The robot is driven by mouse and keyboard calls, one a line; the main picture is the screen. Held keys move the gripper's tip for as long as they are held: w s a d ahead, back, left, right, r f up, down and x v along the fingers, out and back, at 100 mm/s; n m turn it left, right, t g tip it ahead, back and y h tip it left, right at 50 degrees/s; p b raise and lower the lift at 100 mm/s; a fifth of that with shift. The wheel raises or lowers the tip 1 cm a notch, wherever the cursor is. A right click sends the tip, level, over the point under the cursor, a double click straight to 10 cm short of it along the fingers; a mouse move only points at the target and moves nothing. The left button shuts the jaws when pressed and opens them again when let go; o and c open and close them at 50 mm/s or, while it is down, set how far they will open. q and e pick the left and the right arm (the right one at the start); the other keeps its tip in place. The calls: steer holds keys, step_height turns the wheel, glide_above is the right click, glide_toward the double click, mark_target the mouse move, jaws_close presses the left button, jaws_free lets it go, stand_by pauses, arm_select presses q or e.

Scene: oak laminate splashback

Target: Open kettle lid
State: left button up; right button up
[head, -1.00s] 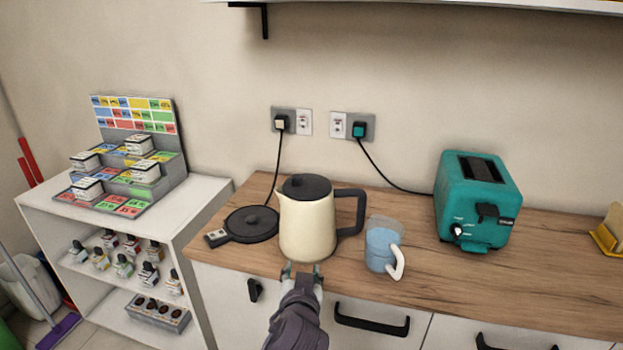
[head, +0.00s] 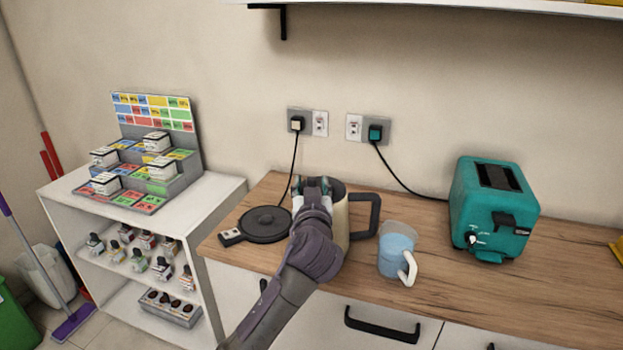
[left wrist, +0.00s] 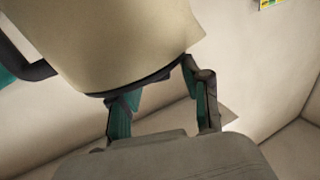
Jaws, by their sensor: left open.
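The cream kettle (head: 342,228) stands on the wooden counter, its black handle to the right. My left arm hides much of its front and left side. Its dark top (head: 338,188) shows only in part beside my gripper, so I cannot tell whether the lid is raised. My left gripper (head: 312,183) is open at the kettle's top. In the left wrist view the kettle (left wrist: 110,40) appears upside down, with its dark top edge (left wrist: 145,85) near the open fingers (left wrist: 162,90). Contact is unclear. My right gripper is not in view.
The black round kettle base (head: 265,224) lies left of the kettle. A blue cup (head: 396,250) with a white handle stands close on the right, and a teal toaster (head: 490,212) beyond it. A white shelf unit (head: 205,215) with a display stand is at the left.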

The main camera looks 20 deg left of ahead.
arm_select(q)
steer(key=shift+x, duration=1)
jaws_close()
